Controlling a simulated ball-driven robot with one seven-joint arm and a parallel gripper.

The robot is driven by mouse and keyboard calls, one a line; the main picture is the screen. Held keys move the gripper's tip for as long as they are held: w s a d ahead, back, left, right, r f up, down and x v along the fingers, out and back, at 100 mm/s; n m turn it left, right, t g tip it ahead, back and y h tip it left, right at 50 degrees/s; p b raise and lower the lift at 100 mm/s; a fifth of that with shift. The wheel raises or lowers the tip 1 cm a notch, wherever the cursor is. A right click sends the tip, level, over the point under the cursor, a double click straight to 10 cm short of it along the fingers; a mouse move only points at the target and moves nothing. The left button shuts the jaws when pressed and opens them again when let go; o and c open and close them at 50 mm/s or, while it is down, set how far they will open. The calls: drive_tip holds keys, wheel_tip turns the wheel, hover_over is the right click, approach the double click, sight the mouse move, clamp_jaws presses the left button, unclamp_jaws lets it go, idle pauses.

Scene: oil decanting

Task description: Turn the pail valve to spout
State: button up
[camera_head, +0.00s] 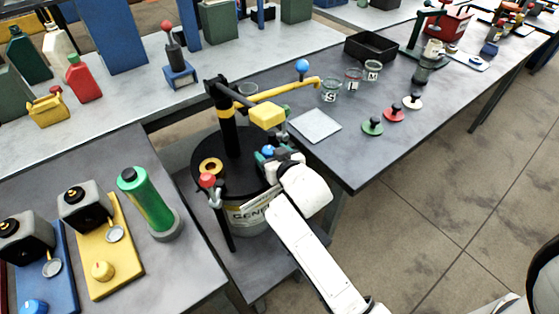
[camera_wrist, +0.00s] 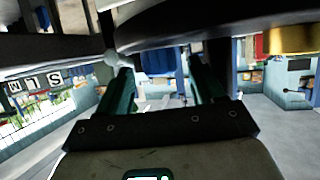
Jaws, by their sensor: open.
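The pail (camera_head: 254,212) has a printed label on its side and a wide black lid (camera_head: 225,160). A black pump post with a yellow arm (camera_head: 268,115) rises from the lid. A red-knobbed fitting (camera_head: 208,181) stands at the lid's left front edge; I cannot tell whether it is the valve. My gripper (camera_head: 268,156) is at the right edge of the lid, partly hidden by my wrist. In the wrist view my gripper (camera_wrist: 163,78) shows two dark teal fingers apart. A grey rounded piece (camera_wrist: 114,60) is close to the left finger; contact is unclear.
Left table: green cylinder (camera_head: 148,200) and yellow base (camera_head: 113,255) with a grey canister. Right table: pale square plate (camera_head: 315,125), glass cups (camera_head: 331,90), green (camera_head: 372,127) and red (camera_head: 393,114) knobbed discs, black tray (camera_head: 371,46).

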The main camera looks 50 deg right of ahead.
drive_tip(key=v, duration=0.9)
drive_tip(key=shift+s+a, duration=0.2)
drive_tip(key=shift+s, duration=0.15)
drive_tip(key=s+a+f+n+g+y, duration=0.2)
drive_tip(key=s+a+f+g+y, duration=0.1)
drive_tip(key=s+f, duration=0.4)
drive_tip(key=s+a+f+n+g+y, duration=0.3)
drive_tip(key=s+a+f+g, duration=0.3)
drive_tip(key=s, duration=0.4)
drive_tip(key=shift+a+f+g, duration=0.35)
drive_tip(key=shift+f+g, duration=0.1)
drive_tip(key=shift+g, duration=0.45)
